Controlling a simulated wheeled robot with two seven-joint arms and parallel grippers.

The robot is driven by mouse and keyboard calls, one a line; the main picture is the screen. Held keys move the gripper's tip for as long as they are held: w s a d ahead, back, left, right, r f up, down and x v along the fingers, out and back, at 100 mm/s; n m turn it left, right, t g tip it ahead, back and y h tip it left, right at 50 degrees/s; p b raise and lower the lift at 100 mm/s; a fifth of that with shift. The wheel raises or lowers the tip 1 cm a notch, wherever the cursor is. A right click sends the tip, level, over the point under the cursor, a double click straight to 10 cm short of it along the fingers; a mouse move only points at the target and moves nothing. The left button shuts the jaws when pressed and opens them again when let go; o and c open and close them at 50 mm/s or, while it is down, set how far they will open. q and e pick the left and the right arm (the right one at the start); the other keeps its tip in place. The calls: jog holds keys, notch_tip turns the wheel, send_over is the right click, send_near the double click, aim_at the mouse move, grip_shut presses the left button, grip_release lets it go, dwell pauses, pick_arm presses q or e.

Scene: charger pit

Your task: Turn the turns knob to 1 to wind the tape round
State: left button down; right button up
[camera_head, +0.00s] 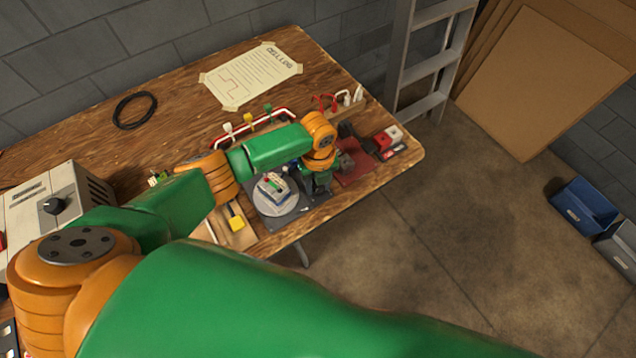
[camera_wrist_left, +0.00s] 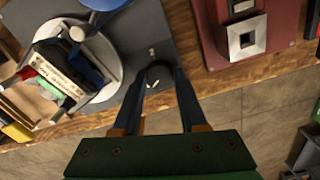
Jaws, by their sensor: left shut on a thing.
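My left gripper (camera_head: 318,184) reaches down at the front of the workbench. In the left wrist view its two dark fingers (camera_wrist_left: 158,82) are shut on a small dark round knob (camera_wrist_left: 157,73) with a pale mark, one finger on each side. The knob sits on a dark grey plate (camera_wrist_left: 165,20), beside a round light-grey turntable (camera_head: 278,207). A white and black block (camera_wrist_left: 66,68) with a blue strap-like part lies on the turntable. A blue disc (camera_wrist_left: 100,2) is cut off at the top of the wrist view. The number the knob points to is not readable.
A red plate with a square metal block (camera_wrist_left: 246,38) lies right of the grey plate. A grey box with a black dial (camera_head: 54,204) stands at the bench's left. A yellow object (camera_head: 236,221) lies left of the turntable. A ladder (camera_head: 432,60) stands behind the bench's right end.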

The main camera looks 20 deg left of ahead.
aim_at(318, 188)
pick_arm(q)
jog(key=shift+m, duration=1.9)
jog(key=shift+c, duration=2.2)
grip_release()
notch_tip(318, 188, up, 7)
jog(key=shift+r, duration=0.1)
